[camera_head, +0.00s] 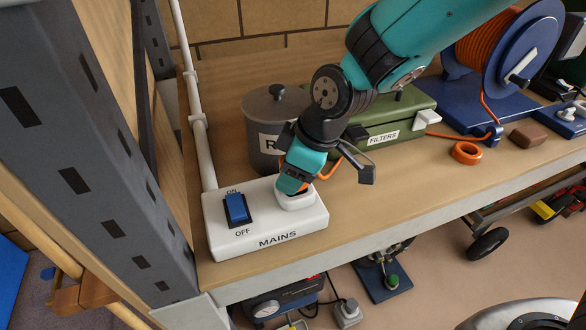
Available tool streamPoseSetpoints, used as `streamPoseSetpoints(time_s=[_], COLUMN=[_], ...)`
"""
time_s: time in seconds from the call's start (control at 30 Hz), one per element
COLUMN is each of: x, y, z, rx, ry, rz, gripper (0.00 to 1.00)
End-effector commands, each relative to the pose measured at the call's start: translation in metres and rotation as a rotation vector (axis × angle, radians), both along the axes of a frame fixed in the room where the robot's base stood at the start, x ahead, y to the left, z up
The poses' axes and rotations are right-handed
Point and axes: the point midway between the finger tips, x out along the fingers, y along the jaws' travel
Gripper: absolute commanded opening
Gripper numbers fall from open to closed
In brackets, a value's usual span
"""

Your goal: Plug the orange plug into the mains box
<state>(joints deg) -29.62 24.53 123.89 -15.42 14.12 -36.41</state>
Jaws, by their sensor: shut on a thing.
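The white mains box (270,248) sits at the front left of the wooden bench. It has a blue rocker switch (236,208) marked ON and OFF, and a raised white socket (297,201) at its right. My gripper (294,186) points down at the socket, shut on the orange plug (306,187). Only a little orange shows beside the fingers, right at the socket's top. An orange cable (332,167) bends away behind the gripper. The fingers hide the plug's lower end, so I cannot tell how far it is in the socket.
A lidded grey pot (265,110) and a green FILTERS case (395,125) stand close behind my gripper. A blue cable reel (500,55) and a small orange coil (466,153) lie to the right. A grey perforated upright (100,150) borders the left. The bench's front edge runs close below the box.

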Motion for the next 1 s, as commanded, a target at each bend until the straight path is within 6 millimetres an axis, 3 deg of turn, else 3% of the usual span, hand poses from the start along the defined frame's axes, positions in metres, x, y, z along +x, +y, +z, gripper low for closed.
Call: streamPoseSetpoints(time_s=[0.03, 0.17, 0.57, 0.67, 1.0], x=[0.0, 0.0, 0.0, -0.002, -0.012], y=[0.0, 0.0, -0.003, -0.009, -0.041], z=[0.001, 0.001, 0.01, 0.026, 0.106], rx=[0.002, 0.002, 0.001, 0.004, 0.005], ry=[-0.002, -0.001, -0.002, -0.006, -0.009], rz=[0.001, 0.0, -0.001, -0.002, -0.002], gripper=[0.51, 0.79, 0.79, 0.79, 0.79])
